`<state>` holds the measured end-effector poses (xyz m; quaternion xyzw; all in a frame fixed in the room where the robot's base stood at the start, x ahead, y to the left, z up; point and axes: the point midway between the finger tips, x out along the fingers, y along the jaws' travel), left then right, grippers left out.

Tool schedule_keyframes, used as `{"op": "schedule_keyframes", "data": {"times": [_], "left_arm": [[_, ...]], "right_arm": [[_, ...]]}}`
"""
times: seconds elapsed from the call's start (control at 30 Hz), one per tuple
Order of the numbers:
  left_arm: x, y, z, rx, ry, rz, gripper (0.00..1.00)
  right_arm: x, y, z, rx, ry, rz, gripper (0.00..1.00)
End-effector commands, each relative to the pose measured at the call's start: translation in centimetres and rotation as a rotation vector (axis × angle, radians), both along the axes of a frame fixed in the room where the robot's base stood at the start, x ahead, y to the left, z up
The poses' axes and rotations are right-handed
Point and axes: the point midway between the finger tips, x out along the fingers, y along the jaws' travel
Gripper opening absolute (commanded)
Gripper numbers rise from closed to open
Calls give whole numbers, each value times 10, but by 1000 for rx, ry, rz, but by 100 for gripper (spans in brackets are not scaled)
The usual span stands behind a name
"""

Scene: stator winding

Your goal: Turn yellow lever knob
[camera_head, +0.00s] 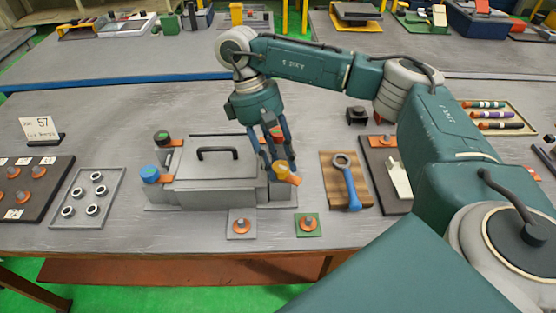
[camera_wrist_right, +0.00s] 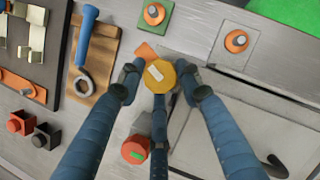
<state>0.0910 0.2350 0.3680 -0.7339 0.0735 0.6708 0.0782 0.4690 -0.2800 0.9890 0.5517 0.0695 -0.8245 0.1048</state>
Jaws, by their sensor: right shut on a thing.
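The yellow lever knob (camera_head: 281,170) sits at the front right corner of the grey fixture box (camera_head: 215,165), with an orange lever arm (camera_head: 293,180) beside it. In the right wrist view the knob (camera_wrist_right: 160,76) has a pale bar mark on top, and its orange lever (camera_wrist_right: 147,52) points up and left. My right gripper (camera_head: 284,168) reaches down from above. In the wrist view its blue fingers (camera_wrist_right: 162,85) are closed around the knob from the two sides and from below. The fingers hide part of the knob in the head view. My left gripper is not in view.
A red knob (camera_wrist_right: 135,150) is close to the fingers. A blue knob (camera_head: 150,174) and a black-green knob (camera_head: 162,138) are on the box's left. Two small plates, grey (camera_head: 241,231) and green (camera_head: 308,231), lie in front. A blue wrench (camera_head: 349,185) lies to the right.

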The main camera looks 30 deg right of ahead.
Motion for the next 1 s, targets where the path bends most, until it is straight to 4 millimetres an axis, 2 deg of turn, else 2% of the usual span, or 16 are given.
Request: {"op": "schedule_keyframes", "data": {"times": [0.03,0.33,0.37,0.43,0.77,0.87,1.0], "left_arm": [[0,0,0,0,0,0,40],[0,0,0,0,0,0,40],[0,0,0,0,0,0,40],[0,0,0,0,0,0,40],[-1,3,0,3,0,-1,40],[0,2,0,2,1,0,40],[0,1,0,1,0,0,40]], "right_arm": [[-5,2,-4,3,16,6,9],[-5,1,-4,3,17,6,9],[-5,1,-4,3,17,6,39],[-5,1,-4,2,17,5,53],[-1,1,0,1,7,2,53],[2,1,7,1,3,1,53],[10,3,27,0,0,1,53]]}}
